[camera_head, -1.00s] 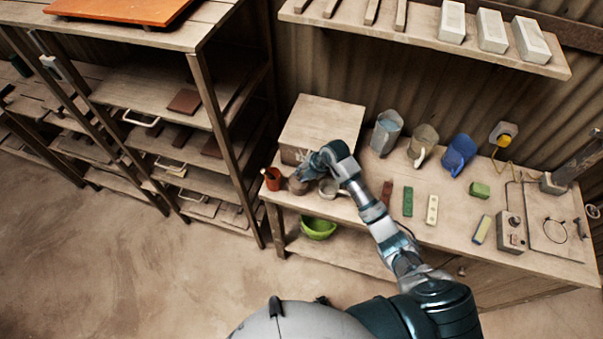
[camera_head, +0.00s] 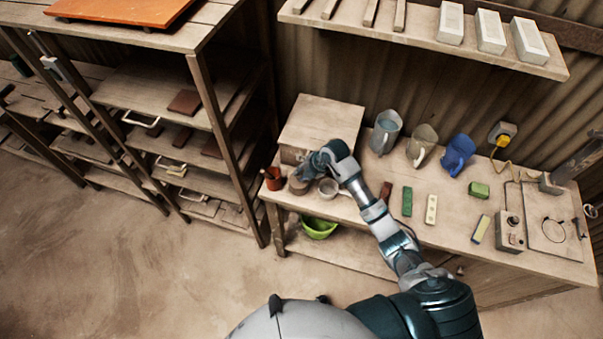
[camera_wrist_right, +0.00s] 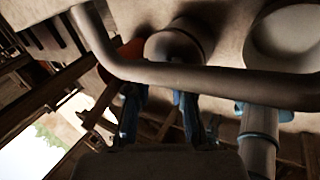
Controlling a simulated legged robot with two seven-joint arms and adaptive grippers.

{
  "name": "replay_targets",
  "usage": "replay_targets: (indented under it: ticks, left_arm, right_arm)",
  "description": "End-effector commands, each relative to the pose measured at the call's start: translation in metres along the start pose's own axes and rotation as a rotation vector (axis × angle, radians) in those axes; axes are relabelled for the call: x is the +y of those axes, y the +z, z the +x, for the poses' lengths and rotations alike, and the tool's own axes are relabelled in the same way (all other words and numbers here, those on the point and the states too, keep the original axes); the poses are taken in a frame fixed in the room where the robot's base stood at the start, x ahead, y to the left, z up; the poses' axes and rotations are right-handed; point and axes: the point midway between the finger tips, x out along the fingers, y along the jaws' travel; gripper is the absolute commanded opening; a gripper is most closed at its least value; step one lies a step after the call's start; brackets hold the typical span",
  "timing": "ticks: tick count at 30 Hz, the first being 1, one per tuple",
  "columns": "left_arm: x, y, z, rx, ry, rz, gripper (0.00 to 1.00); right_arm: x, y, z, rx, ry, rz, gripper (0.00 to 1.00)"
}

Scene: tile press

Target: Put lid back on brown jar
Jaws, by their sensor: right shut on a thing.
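The brown jar (camera_head: 298,187) stands near the left end of the workbench, between a terracotta cup and a pale cup. It also shows in the right wrist view (camera_wrist_right: 178,43), beyond my fingers. My right gripper (camera_head: 306,174) is at the jar's top, reaching in from the right. In the right wrist view its two blue fingers (camera_wrist_right: 159,105) point toward the jar. It is shut on the lid, which is mostly hidden by the gripper and hard to tell from the jar. I cannot tell whether lid and jar touch. My left gripper is out of view.
The terracotta cup (camera_head: 272,179) is close left of the jar and the pale cup (camera_head: 328,188) close right. A wooden box (camera_head: 322,122) stands behind. A green bowl (camera_head: 319,228) is on the lower shelf.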

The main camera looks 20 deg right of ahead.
Motion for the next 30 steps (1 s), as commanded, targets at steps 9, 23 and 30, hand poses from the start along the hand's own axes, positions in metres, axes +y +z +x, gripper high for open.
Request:
replay_targets:
  ticks: [9,23,30]
  left_arm:
    - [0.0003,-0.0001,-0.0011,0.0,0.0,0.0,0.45]
    - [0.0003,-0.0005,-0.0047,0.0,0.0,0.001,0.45]
    - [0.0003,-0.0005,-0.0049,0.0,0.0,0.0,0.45]
  right_arm:
    - [0.0002,0.0,-0.0005,0.0,0.0,0.0,0.0]
    - [0.0003,0.0,-0.0002,-0.001,0.0,0.0,0.0]
    - [0.0003,-0.0001,-0.0002,0.0,0.0,0.0,0.0]
